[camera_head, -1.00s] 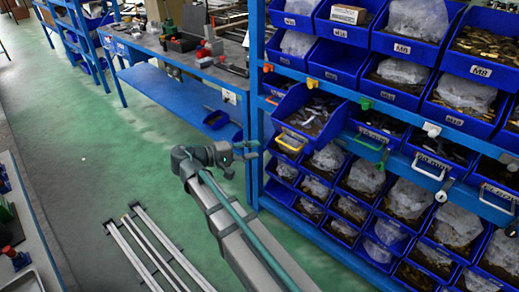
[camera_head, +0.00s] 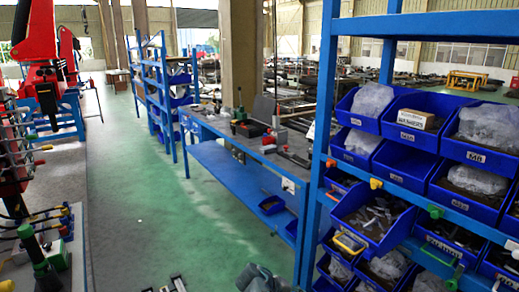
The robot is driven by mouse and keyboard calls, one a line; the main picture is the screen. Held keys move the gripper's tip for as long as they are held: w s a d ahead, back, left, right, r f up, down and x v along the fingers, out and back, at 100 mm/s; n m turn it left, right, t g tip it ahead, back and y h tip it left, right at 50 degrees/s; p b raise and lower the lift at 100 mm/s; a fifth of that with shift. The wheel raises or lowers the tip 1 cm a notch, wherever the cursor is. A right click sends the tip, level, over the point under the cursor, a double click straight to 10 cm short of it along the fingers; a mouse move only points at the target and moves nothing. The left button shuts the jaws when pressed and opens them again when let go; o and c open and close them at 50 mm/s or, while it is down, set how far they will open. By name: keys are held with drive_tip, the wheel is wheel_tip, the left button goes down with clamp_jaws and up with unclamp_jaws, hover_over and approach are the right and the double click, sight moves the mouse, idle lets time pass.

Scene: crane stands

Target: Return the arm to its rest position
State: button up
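The top of my arm's end, with my gripper (camera_head: 262,277), shows as a dark grey-green shape at the bottom edge of the head view. It stands over the green floor, left of the blue bin rack (camera_head: 312,150). Most of my arm is cut off below the frame. The fingers are too small and cut off to tell whether they are open or shut. No held object is visible.
Blue bins (camera_head: 385,215) of parts fill the rack at right. A blue workbench (camera_head: 240,140) with tools stands behind it. Red machinery (camera_head: 40,60) and a bench with coloured fittings stand at left. The green floor aisle (camera_head: 130,200) is open.

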drive_tip(key=s+d+f+m+g+y+p, duration=0.15)
drive_tip(key=s+f+g+y, duration=0.4)
drive_tip(key=s+f, duration=1.5)
drive_tip(key=s+d+f+m+g+y, duration=0.1)
drive_tip(key=s+f, duration=0.2)
drive_tip(key=s, duration=0.3)
drive_tip(key=s+f+m+g+y, duration=0.1)
drive_tip(key=s+f, duration=0.2)
drive_tip(key=s, duration=0.4)
drive_tip(key=s+d+f+m+g+y+p, duration=0.1)
drive_tip(key=s+f+g, duration=0.1)
drive_tip(key=s, duration=0.5)
drive_tip(key=shift+d+f+m, duration=0.3)
drive_tip(key=shift+f+m, duration=0.05)
drive_tip(key=shift+f, duration=0.2)
drive_tip(key=shift+y, duration=0.25)
drive_tip(key=o, duration=1.2)
drive_tip(key=shift+o, duration=0.2)
